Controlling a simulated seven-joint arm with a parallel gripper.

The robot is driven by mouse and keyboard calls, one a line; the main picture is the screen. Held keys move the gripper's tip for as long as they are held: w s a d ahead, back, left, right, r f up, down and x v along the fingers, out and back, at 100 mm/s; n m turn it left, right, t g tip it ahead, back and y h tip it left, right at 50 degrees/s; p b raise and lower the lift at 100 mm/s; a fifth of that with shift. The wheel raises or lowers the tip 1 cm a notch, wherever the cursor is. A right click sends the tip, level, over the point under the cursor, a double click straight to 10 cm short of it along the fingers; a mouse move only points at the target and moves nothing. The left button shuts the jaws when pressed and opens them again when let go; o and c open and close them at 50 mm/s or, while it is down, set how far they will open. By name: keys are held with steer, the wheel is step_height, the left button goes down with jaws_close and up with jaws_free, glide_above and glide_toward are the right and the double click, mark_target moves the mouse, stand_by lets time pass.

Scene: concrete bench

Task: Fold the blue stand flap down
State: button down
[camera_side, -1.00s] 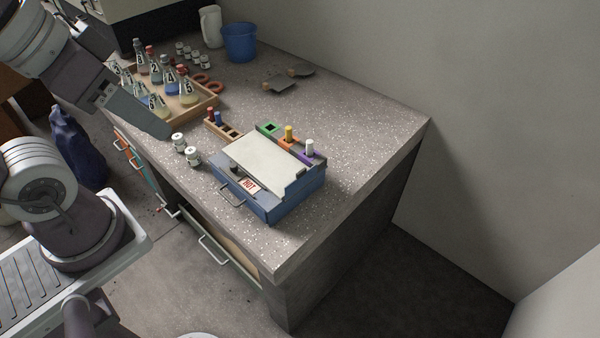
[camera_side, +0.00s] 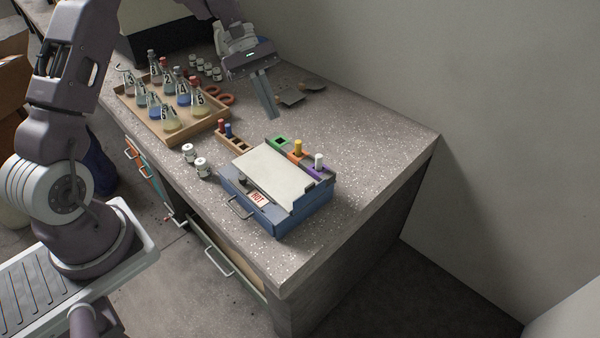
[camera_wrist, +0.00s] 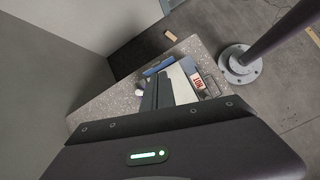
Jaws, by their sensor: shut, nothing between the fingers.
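The blue stand (camera_side: 281,219) sits on the front part of the bench, with a pale flat panel (camera_side: 268,175) on top and a red HOT label at its front. The panel looks slightly sloped; I cannot tell exactly how its flap is hinged. The wrist view shows the stand's blue edge (camera_wrist: 158,67) and pale top, partly covered by my fingers. My gripper (camera_side: 270,112) is shut and empty. It points down above the rear of the bench, behind the stand and apart from it.
A wooden tray of flasks (camera_side: 201,136) stands at the left. A small wooden rack (camera_side: 233,140) and coloured holders (camera_side: 299,158) stand behind the stand. Two white-capped jars (camera_side: 202,167) are left of it. Dark flat tools (camera_side: 290,99) lie near my gripper. The right of the bench is clear.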

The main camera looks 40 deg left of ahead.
mark_target(309, 186)
steer(key=w+a+f+n+h, duration=0.2)
steer(key=a+f+n, duration=0.1)
steer(key=f, duration=0.6)
steer(key=shift+a+f, duration=0.35)
steer(key=shift+a, duration=0.1)
steer(key=x, duration=0.9)
steer(key=shift+w+d, duration=0.1)
steer(key=shift+d, duration=0.15)
steer(key=d, duration=0.3)
steer(key=shift+d+f, duration=0.3)
steer(key=shift+d, duration=0.4)
steer(key=shift+d+r+y, duration=0.15)
steer(key=shift+d+y, duration=0.15)
